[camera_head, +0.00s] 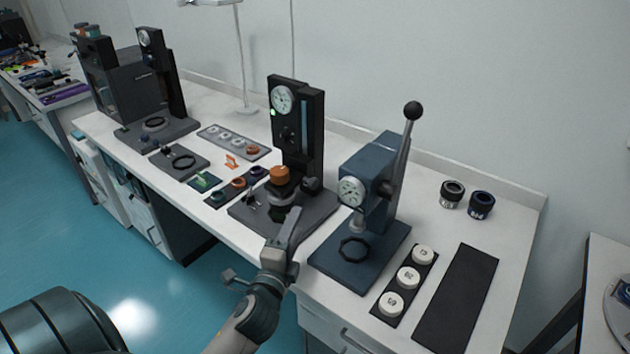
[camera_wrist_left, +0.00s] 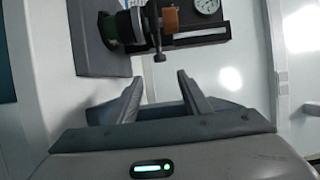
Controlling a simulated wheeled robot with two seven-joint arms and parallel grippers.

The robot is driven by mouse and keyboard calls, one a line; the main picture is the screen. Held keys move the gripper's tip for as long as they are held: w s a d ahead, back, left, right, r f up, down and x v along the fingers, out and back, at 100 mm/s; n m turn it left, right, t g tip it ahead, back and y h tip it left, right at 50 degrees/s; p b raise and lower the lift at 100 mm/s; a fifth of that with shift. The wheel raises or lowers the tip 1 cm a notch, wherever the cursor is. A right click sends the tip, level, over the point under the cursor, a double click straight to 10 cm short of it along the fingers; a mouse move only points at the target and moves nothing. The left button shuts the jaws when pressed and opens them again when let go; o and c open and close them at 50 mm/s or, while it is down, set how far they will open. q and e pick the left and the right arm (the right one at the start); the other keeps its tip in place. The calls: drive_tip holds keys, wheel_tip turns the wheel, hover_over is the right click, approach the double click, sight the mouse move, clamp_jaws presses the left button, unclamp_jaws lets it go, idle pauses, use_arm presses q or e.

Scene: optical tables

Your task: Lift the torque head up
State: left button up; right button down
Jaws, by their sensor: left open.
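The torque head, as far as I can tell, is the part with an orange cap (camera_head: 279,175) on the black middle stand (camera_head: 312,130), which has a round dial and a green light. A dark knob (camera_head: 311,184) sticks out at its right side. My left gripper (camera_head: 285,228) is in front of this stand's base, below the head and apart from it. In the left wrist view the orange-brown cap (camera_wrist_left: 171,20) and a dark knob (camera_wrist_left: 159,57) show beyond the open, empty fingers (camera_wrist_left: 160,82). My right gripper is not in view.
A blue lever press (camera_head: 368,200) stands just right of the middle stand. White numbered caps (camera_head: 409,278) lie on a dark strip, beside a bare black mat (camera_head: 456,300). Small parts and another black stand (camera_head: 163,75) are at the left.

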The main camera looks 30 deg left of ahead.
sight(312, 187)
use_arm(q)
drive_tip(key=p+x, duration=0.4)
drive_tip(key=x, duration=1.1)
drive_tip(key=shift+w+a, duration=0.15)
drive_tip(key=shift+w, duration=0.2)
drive_tip(key=shift+x, duration=0.85)
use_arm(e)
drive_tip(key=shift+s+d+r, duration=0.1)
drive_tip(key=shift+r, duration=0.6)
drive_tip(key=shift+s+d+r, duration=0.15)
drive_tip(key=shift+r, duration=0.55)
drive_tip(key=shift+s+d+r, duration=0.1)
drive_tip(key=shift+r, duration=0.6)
use_arm(q)
drive_tip(key=shift+f, duration=0.1)
drive_tip(key=shift+c, duration=0.6)
clamp_jaws()
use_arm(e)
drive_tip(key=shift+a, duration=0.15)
